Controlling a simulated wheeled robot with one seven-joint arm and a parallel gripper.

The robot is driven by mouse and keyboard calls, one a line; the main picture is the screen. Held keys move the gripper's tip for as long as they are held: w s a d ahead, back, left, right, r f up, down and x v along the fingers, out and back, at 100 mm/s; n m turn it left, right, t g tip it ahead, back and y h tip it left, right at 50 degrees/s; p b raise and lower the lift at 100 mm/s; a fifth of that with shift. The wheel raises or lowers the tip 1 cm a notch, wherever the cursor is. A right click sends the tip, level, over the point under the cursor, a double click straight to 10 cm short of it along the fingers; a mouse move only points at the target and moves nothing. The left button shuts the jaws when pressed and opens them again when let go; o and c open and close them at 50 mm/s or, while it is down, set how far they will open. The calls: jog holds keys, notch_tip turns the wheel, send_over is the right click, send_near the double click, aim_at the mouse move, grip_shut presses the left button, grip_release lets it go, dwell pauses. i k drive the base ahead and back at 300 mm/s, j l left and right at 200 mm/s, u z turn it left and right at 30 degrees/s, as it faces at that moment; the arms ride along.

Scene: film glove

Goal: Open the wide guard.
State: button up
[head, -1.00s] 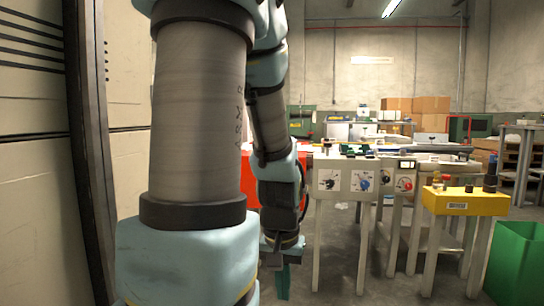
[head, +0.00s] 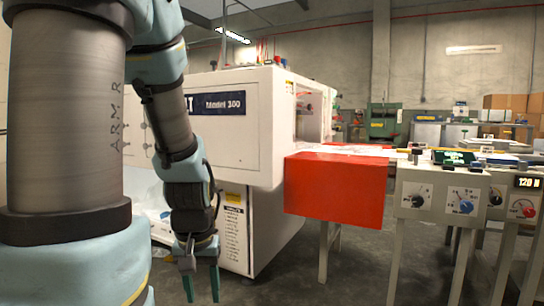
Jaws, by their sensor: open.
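A wide red box-shaped cover (head: 335,190) is fixed at the right side of a white machine (head: 235,120). It looks like the wide guard, though I cannot tell for certain. Its flat front and its top show, and it appears closed. I see no handle on it. My gripper (head: 201,284) hangs low at the left, pointing down, with its two green fingers apart and nothing between them. It is left of the red cover and lower, clear of it, and in front of the machine's lower body in the picture.
A control panel with knobs (head: 440,200) stands on legs right of the red cover, with a second panel (head: 520,208) beyond it. The grey floor (head: 350,275) is open in front. Cardboard boxes (head: 510,102) and a green machine (head: 384,120) are farther back.

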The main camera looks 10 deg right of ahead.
aim_at(339, 158)
jog(key=l+u, duration=0.95)
jog(key=u, duration=0.15)
